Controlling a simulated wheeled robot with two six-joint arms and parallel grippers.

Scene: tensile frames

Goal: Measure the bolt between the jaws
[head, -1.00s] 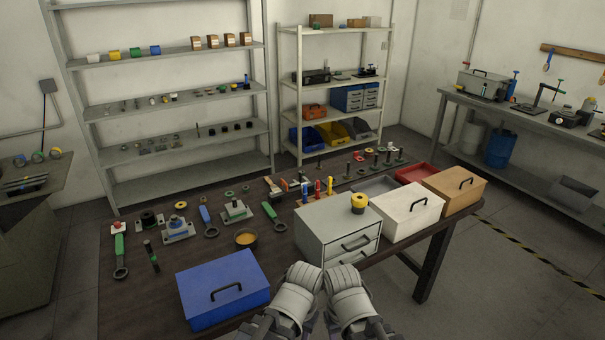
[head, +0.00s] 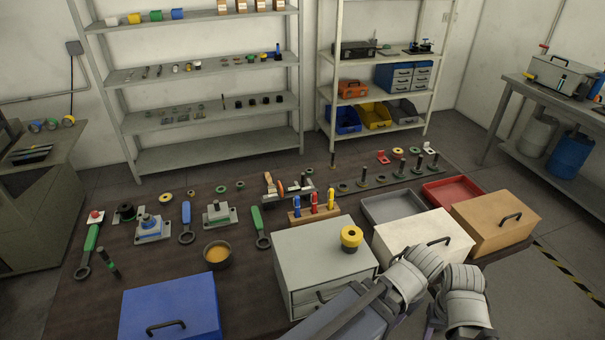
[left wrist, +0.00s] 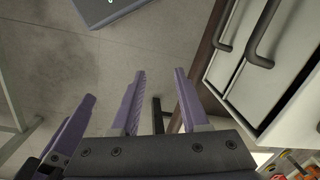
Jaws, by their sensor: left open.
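Several upright dark bolts or pins (head: 363,178) stand on small bases at the back right of the table. I cannot tell which bolt the task means. A metal tool with an orange-brown part (head: 285,187) lies at the back middle; it is too small to tell whether it has measuring jaws. In the left wrist view my left gripper (left wrist: 158,73) is open and empty, with purple fingers apart above the floor beside the drawer cabinet. A further purple piece shows at its left. In the head view my folded arms are at the lower right; neither gripper's fingertips show there.

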